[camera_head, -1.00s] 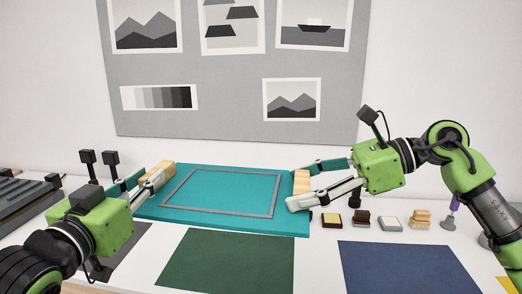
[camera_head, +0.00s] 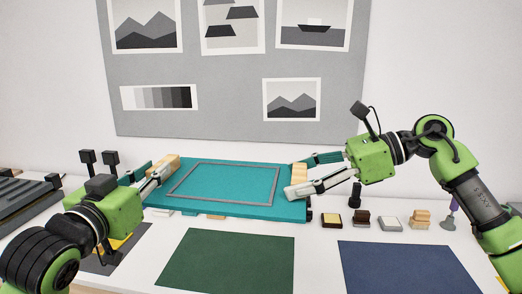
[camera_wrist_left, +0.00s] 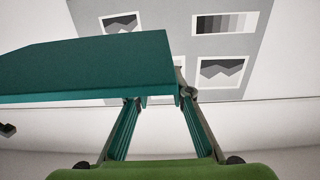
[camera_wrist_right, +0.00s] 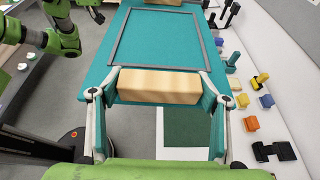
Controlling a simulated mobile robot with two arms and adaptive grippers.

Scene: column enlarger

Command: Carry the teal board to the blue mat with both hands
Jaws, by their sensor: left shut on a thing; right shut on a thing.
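The teal board (camera_head: 220,207) has a grey rectangular outline and a wooden block at each end. It is held level or nearly so, a little above the white table, behind the green mat. My left gripper (camera_head: 160,172) is shut on the left wooden block (camera_head: 168,162). My right gripper (camera_head: 294,181) is shut on the right wooden block (camera_head: 300,173); the right wrist view shows this block (camera_wrist_right: 158,86) between the fingers. In the left wrist view the board's side (camera_wrist_left: 90,68) hides the left block. The blue mat (camera_head: 408,268) lies flat at the front right, bare.
A green mat (camera_head: 228,262) lies left of the blue mat. Several small blocks, including a yellow-topped one (camera_head: 331,219), stand in a row behind the blue mat. Grey trays (camera_head: 25,195) stand at the far left. A picture board (camera_head: 230,80) hangs on the wall behind.

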